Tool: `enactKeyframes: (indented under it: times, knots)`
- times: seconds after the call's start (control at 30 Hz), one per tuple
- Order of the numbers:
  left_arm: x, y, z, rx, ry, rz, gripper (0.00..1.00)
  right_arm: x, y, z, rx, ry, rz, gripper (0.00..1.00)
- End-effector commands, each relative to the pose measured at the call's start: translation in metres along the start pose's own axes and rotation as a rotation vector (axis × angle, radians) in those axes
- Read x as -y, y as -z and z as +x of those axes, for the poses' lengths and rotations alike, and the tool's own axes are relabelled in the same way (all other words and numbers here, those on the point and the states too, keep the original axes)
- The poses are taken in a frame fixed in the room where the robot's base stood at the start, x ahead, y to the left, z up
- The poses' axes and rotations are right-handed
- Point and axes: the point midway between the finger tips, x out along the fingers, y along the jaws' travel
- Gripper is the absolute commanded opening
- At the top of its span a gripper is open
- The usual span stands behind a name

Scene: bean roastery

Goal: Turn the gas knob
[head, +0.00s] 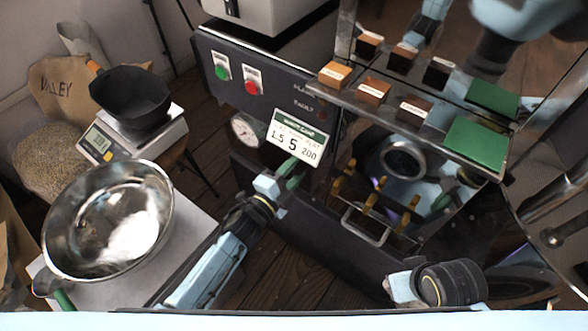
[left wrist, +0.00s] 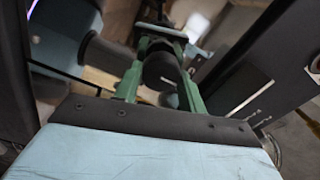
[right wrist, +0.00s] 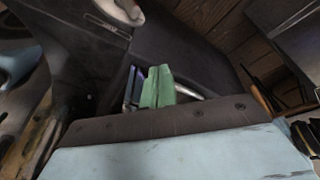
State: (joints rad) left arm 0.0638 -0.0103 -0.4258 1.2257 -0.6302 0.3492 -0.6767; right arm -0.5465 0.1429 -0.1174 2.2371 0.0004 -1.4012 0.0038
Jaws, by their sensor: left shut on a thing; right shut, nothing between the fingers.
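My left gripper (head: 291,172) reaches up to the dark front panel of the roaster, just under the card that reads "L5 5 200". In the left wrist view its green fingers (left wrist: 162,62) are shut around a dark round knob (left wrist: 160,72), which I take for the gas knob. In the head view the knob is hidden by the gripper, and I cannot read its setting. My right gripper (head: 398,290) is low at the right, apart from the knob. In the right wrist view its green fingers (right wrist: 158,87) are together and empty.
A gauge (head: 244,131) and green (head: 222,72) and red (head: 251,86) buttons sit on the panel. A glass-like shelf (head: 420,130) with small wooden blocks is at the right. A steel bowl (head: 75,215) and a scale (head: 100,146) with a black container (head: 133,93) stand left.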

Motion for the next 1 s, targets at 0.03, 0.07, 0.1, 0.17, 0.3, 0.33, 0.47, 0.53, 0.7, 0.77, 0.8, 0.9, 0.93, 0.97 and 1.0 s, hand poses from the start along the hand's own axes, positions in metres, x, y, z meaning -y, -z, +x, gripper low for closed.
enactKeyframes:
  times: [0.03, 0.07, 0.1, 0.17, 0.3, 0.33, 0.47, 0.53, 0.7, 0.77, 0.8, 0.9, 0.93, 0.97, 1.0]
  knots:
    - [-0.001, 0.000, -0.001, 0.000, -0.002, -0.004, 0.18, 0.000, 0.000, 0.000, 0.000, 0.000, 0.000, 0.00]
    - [-0.001, 0.000, -0.001, 0.000, -0.002, -0.004, 0.18, 0.000, 0.000, 0.000, 0.000, 0.000, 0.000, 0.00]
    - [-0.001, 0.000, -0.001, 0.000, -0.002, -0.004, 0.18, 0.000, 0.000, 0.000, 0.000, 0.000, 0.000, 0.00]
    - [-0.001, 0.000, -0.001, 0.000, -0.002, -0.004, 0.43, 0.000, 0.000, 0.000, 0.000, 0.000, 0.000, 0.00]
    - [-0.001, 0.000, 0.000, 0.000, -0.001, -0.003, 0.61, 0.000, 0.000, 0.000, 0.000, 0.000, 0.000, 0.00]
    - [-0.001, 0.000, 0.000, 0.000, -0.001, -0.003, 0.62, 0.000, 0.000, 0.000, 0.000, 0.000, 0.000, 0.00]
    - [0.000, 0.000, 0.000, 0.000, 0.000, -0.002, 0.62, 0.000, 0.000, 0.000, 0.001, 0.001, 0.000, 0.00]
    - [0.000, 0.000, 0.000, 0.000, 0.000, -0.002, 0.62, 0.000, 0.000, 0.000, 0.001, 0.001, -0.001, 0.00]
    - [0.000, 0.000, -0.007, 0.001, -0.002, -0.002, 0.62, 0.000, 0.001, -0.002, -0.004, 0.001, 0.000, 0.00]
    - [0.000, 0.000, -0.013, 0.001, -0.002, -0.001, 0.62, -0.003, 0.000, 0.005, 0.002, -0.005, -0.003, 0.00]
    - [0.000, 0.000, -0.019, 0.001, -0.002, -0.002, 0.62, -0.006, -0.002, 0.012, 0.010, -0.011, -0.005, 0.00]
    - [0.001, 0.000, -0.038, 0.003, -0.004, -0.002, 0.62, -0.010, -0.007, 0.026, 0.022, -0.018, -0.008, 0.00]
    - [0.001, 0.000, -0.045, 0.003, -0.004, -0.002, 0.62, -0.011, -0.009, 0.030, 0.025, -0.020, -0.009, 0.00]
    - [0.001, 0.001, -0.051, 0.002, -0.004, -0.002, 0.62, -0.013, -0.011, 0.034, 0.028, -0.022, -0.010, 0.00]
    - [0.001, 0.001, -0.060, 0.002, -0.004, -0.002, 0.62, -0.015, -0.013, 0.040, 0.033, -0.025, -0.011, 0.00]
